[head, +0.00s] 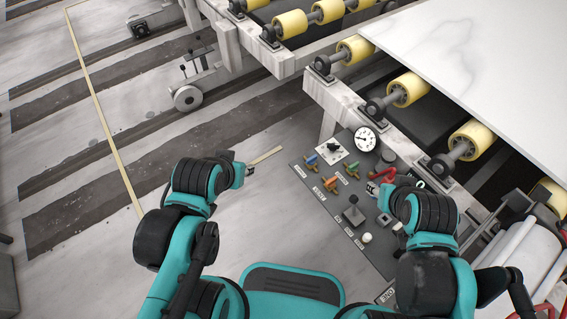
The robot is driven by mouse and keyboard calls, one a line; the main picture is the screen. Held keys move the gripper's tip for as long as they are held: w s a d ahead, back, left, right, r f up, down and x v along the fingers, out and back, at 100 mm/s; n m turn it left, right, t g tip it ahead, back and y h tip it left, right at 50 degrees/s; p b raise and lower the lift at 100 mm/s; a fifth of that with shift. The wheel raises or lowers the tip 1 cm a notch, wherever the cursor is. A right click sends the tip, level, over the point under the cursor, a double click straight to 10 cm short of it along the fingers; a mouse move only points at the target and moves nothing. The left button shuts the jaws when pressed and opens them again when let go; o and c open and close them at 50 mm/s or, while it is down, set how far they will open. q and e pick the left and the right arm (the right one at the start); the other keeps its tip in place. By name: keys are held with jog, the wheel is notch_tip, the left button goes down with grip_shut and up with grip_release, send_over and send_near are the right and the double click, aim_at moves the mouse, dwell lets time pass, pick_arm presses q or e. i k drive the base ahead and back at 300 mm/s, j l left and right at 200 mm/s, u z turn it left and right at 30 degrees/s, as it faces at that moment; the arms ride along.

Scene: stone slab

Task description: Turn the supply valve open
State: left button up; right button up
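A dark control panel (342,232) lies in front of me between my two arms. It bears several small coloured valve handles, among them a blue one (312,160), an orange one (331,182) and a red one (383,174). The labels are too small to read, so I cannot tell which is the supply valve. My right gripper (382,196) is at the panel's right side, close to the red handle; I cannot tell whether they touch. My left gripper (246,170) is off the panel's left edge, apart from the valves. The finger opening of both is unclear.
A round white gauge (365,139) stands at the panel's far end. A black lever or knob (353,212) rises nearer me. Beyond runs a conveyor with yellow rollers (408,90) under a large pale slab (480,50). The floor left of the panel is mostly clear.

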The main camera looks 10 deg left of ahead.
aim_at(311, 161)
jog(key=l+z, duration=0.5)
jog(key=z, duration=0.25)
